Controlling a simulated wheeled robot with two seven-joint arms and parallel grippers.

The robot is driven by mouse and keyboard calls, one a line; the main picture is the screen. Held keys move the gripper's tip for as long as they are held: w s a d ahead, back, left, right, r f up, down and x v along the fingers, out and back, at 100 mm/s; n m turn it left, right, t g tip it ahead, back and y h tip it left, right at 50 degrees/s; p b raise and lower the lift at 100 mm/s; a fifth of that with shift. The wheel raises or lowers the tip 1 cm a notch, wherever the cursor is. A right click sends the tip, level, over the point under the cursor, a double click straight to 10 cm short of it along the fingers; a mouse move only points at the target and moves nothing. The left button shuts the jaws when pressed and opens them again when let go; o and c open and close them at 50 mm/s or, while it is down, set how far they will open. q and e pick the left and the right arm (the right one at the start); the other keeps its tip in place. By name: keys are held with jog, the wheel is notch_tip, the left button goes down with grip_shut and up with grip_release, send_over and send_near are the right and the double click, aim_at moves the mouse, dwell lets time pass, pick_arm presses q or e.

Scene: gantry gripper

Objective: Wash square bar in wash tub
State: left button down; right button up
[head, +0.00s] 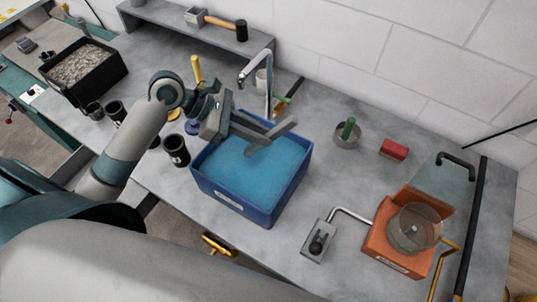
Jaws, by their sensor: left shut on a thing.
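The blue wash tub (240,203) stands on the grey bench in the middle of the head view, filled with light blue liquid. My left gripper (262,136) reaches in from the left over the tub and is shut on the grey square bar (283,129). The bar lies slantwise across the fingers, its upper right end over the tub's far part. Its lower left end is at or just above the liquid; I cannot tell whether it touches. My right gripper is not in view.
A tap (262,75) rises behind the tub. Black cups (177,152) stand to its left. A red block (394,150), a round bowl (347,138) and an orange device (392,242) with a clear bowl are to the right. A black bin (75,84) sits far left.

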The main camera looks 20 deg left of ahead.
pick_arm(q)
jog(key=shift+r, duration=2.65)
jog(key=shift+f, duration=0.1)
